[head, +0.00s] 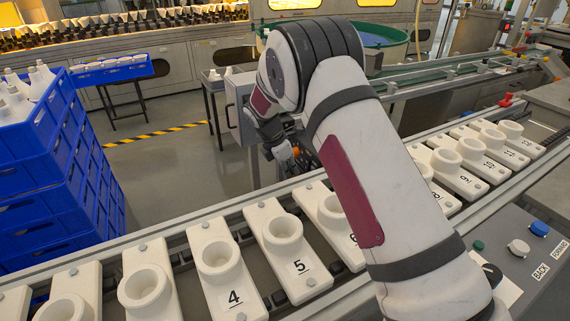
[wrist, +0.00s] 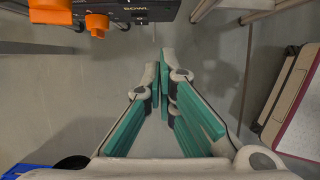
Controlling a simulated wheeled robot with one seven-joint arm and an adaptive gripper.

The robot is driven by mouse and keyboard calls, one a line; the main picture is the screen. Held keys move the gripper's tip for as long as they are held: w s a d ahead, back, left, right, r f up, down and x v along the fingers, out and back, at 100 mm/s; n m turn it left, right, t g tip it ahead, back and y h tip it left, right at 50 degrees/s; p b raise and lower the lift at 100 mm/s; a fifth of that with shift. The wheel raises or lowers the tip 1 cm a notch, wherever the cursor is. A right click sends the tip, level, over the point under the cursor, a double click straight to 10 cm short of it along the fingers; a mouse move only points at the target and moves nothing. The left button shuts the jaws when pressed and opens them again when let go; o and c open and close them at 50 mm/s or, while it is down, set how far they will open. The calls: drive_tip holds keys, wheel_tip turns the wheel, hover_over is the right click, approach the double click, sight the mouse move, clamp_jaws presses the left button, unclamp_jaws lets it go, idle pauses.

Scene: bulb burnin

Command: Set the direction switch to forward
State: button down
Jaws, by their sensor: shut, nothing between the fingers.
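A grey control panel (head: 505,225) at the lower right of the head view carries printed BACK (head: 540,271) and FORWARD (head: 560,249) labels. A black knob (head: 492,273) sits left of these labels, partly behind my arm. I cannot tell which way it points, or surely whether it is the direction switch. My gripper (wrist: 162,65) is shut and empty in the wrist view, its green-padded fingers together above the grey floor. In the head view my gripper (head: 287,155) is beyond the conveyor, far from that panel.
A dark box with orange knobs (wrist: 97,25) is near my fingertips in the wrist view. The panel also has blue (head: 539,228), white (head: 518,248) and green (head: 478,245) buttons. Numbered white holders (head: 285,240) line the conveyor. Blue crates (head: 50,180) stand left.

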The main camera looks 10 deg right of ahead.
drive_tip(key=d, duration=0.1)
drive_tip(key=w+d, duration=0.1)
drive_tip(key=d+b, duration=0.1)
drive_tip(key=d, duration=0.1)
drive_tip(key=shift+w+f, duration=0.15)
drive_tip(key=shift+f, duration=0.1)
drive_tip(key=shift+d, duration=0.1)
drive_tip(key=shift+w+d+r+p, duration=0.1)
drive_tip(key=shift+d+r+p, duration=0.25)
drive_tip(key=shift+p, duration=0.3)
drive_tip(key=shift+f, duration=0.2)
drive_tip(key=shift+r, duration=0.1)
drive_tip(key=shift+r+p, duration=0.5)
drive_tip(key=shift+r, duration=0.2)
